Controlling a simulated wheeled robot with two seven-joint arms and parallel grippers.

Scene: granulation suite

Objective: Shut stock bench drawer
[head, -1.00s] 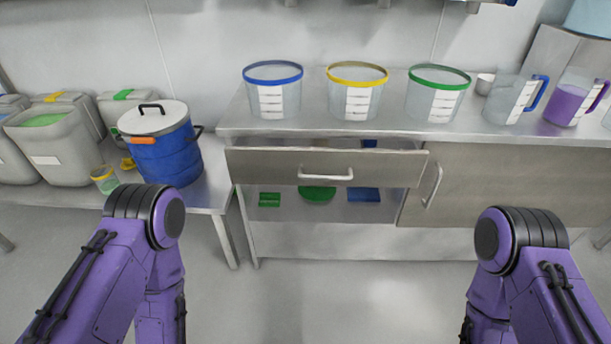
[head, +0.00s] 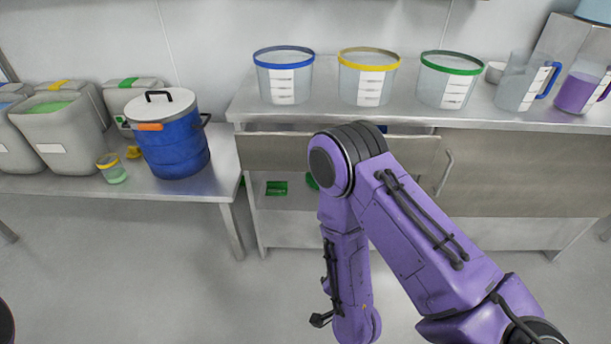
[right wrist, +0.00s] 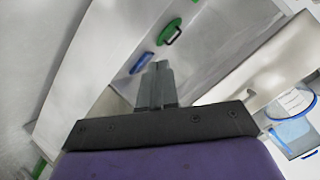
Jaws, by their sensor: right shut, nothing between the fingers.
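The stock bench drawer (head: 272,152) is under the steel bench top in the head view. It stands partly out, with a gap showing behind the top edge of its front. My right arm crosses in front of it and hides its middle and its handle. My right gripper (right wrist: 155,85) shows in the right wrist view with its fingers together and nothing between them. In that view it points toward the open shelf below the drawer; whether it touches anything cannot be told. My left gripper is out of view.
Tubs with blue (head: 284,78), yellow (head: 368,80) and green (head: 448,80) rims stand on the bench top, with jugs (head: 522,85) to their right. A blue lidded drum (head: 172,145) stands on the lower table at left. The floor in front is clear.

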